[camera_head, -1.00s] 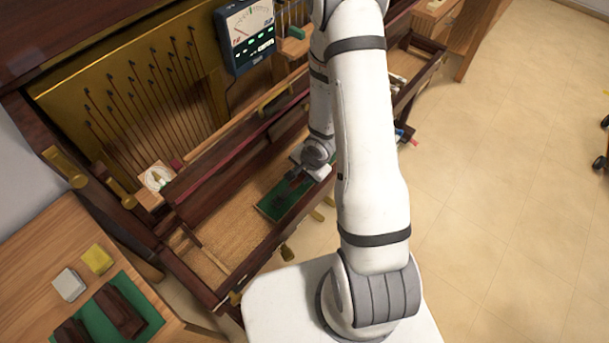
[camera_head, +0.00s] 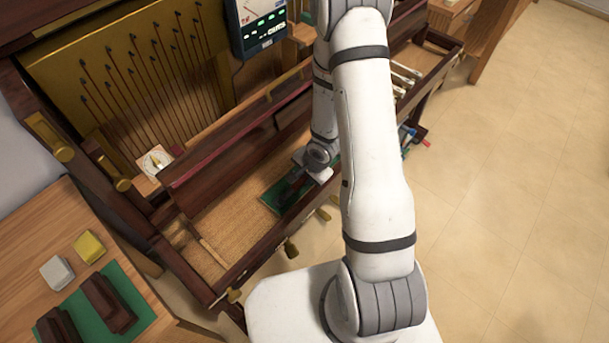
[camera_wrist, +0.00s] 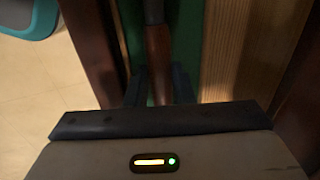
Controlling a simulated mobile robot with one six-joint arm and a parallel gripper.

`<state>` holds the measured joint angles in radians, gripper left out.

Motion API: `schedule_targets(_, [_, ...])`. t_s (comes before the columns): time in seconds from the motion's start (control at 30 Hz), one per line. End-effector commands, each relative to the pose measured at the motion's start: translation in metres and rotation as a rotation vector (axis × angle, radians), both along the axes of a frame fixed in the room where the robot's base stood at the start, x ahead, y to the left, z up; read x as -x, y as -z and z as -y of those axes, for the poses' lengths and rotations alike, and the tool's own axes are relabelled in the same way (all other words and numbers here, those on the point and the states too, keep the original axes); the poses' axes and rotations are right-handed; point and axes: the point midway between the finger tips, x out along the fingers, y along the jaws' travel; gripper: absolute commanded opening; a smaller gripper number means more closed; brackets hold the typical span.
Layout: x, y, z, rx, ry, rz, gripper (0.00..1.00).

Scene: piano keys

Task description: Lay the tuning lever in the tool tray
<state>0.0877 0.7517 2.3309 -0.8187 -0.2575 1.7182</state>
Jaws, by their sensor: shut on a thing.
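My gripper (camera_head: 294,184) is low over the piano's long key bed, at a green-lined strip (camera_head: 272,197). In the wrist view my gripper (camera_wrist: 158,88) is shut on the tuning lever (camera_wrist: 158,48), with one dark finger on each side of its brown wooden handle. A dark shaft runs from the handle toward the top of that view. The green surface (camera_wrist: 187,45) lies under the lever; I cannot tell whether they touch. This green strip may be the tool tray, but its outline is partly hidden by my arm and gripper.
A dark wooden rail (camera_head: 253,262) edges the key bed in front. A meter (camera_head: 257,25) stands at the back. At the left, a wooden table (camera_head: 30,225) carries a green mat (camera_head: 135,302) with dark blocks. The floor (camera_head: 500,220) at the right is clear.

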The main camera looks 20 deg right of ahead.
Motion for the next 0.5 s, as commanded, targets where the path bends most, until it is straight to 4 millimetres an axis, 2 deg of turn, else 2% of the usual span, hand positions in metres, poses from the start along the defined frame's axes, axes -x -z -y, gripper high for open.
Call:
schedule_targets(0.27, [-0.0003, 0.0004, -0.0003, -0.001, 0.000, 0.001, 0.00])
schedule_targets(0.3, [-0.0003, 0.0004, -0.0003, -0.001, 0.000, 0.001, 0.23])
schedule_targets(0.5, [-0.0002, 0.0005, -0.0005, 0.000, -0.001, 0.001, 0.39])
